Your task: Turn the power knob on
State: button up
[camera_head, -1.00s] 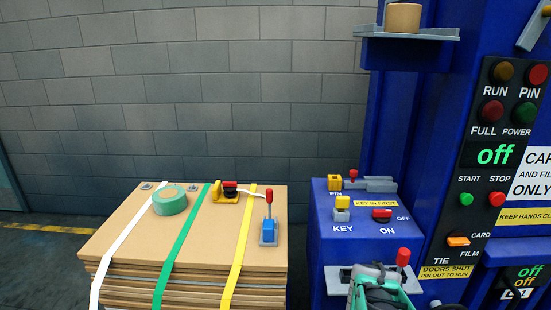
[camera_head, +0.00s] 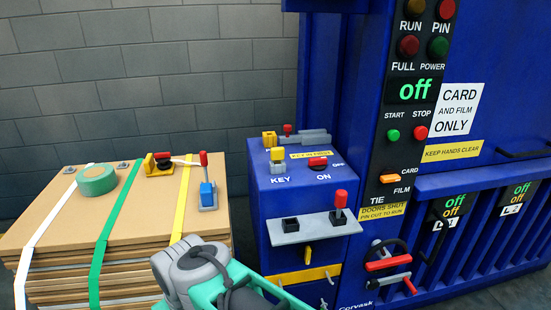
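The red power knob (camera_head: 318,162) sits on top of the blue control box (camera_head: 262,195), between the ON and OFF labels. Its handle lies roughly crosswise; I cannot tell its exact setting. The display (camera_head: 415,90) on the tall panel reads "off". A yellow key piece (camera_head: 277,154) stands upright in its socket above the KEY label, left of the knob. My arm's grey and teal part shows at the bottom, below and left of the knob and apart from it. My gripper's fingers are not visible.
A grey shelf (camera_head: 290,230) with a red-topped lever (camera_head: 340,203) juts from the box front. A strapped cardboard stack (camera_head: 130,215) stands left, carrying green tape (camera_head: 97,179) and a blue tool with a red handle (camera_head: 207,190). Red handles (camera_head: 388,263) stick out at lower right.

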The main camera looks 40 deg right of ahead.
aim_at(319, 164)
jog(key=k, duration=0.15)
jog(key=z, duration=0.05)
jog(key=i, duration=0.7)
jog(key=z, duration=1.2)
